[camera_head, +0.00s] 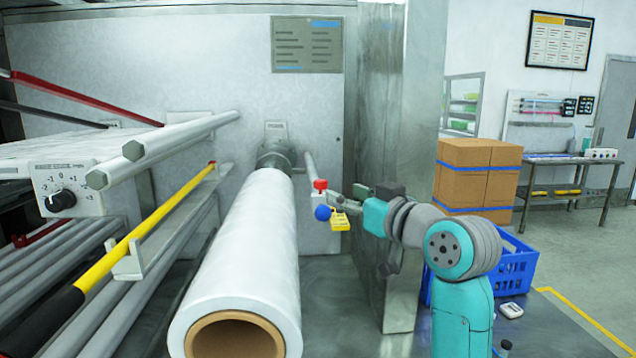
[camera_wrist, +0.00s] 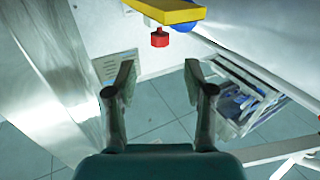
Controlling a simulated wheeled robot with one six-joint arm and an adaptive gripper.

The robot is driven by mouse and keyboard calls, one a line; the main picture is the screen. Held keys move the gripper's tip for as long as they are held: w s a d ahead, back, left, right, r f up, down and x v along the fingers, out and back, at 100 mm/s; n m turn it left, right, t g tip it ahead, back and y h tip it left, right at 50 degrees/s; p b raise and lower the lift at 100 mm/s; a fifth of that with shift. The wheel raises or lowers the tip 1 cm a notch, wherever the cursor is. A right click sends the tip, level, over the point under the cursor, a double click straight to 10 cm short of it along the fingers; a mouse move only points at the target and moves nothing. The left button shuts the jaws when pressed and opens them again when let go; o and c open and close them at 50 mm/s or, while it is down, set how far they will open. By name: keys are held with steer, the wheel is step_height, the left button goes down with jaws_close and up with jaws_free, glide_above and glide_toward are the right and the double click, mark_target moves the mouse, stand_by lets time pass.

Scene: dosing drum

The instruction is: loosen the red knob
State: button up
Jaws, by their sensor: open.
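The red knob (camera_head: 320,184) sits on a bar beside the film roll, just above a blue ball (camera_head: 322,212) and a yellow tag (camera_head: 340,221). In the wrist view the red knob (camera_wrist: 160,38) shows near the top centre, with the yellow piece (camera_wrist: 165,10) and part of the blue ball (camera_wrist: 187,27) by it. My gripper (camera_wrist: 159,84) is open and empty. The knob lies beyond the fingertips in that picture, not between them. In the head view my gripper (camera_head: 335,199) is just right of the knob; whether it touches anything there is unclear.
A large white film roll (camera_head: 243,245) lies left of the knob. A steel post (camera_head: 392,110) stands close behind my arm. A yellow bar (camera_head: 165,212) and a dial box (camera_head: 68,190) are further left. A blue crate (camera_head: 515,268) and cardboard boxes (camera_head: 478,172) stand right.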

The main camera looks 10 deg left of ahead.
mark_target(324, 185)
steer(key=x, duration=1)
jaws_close()
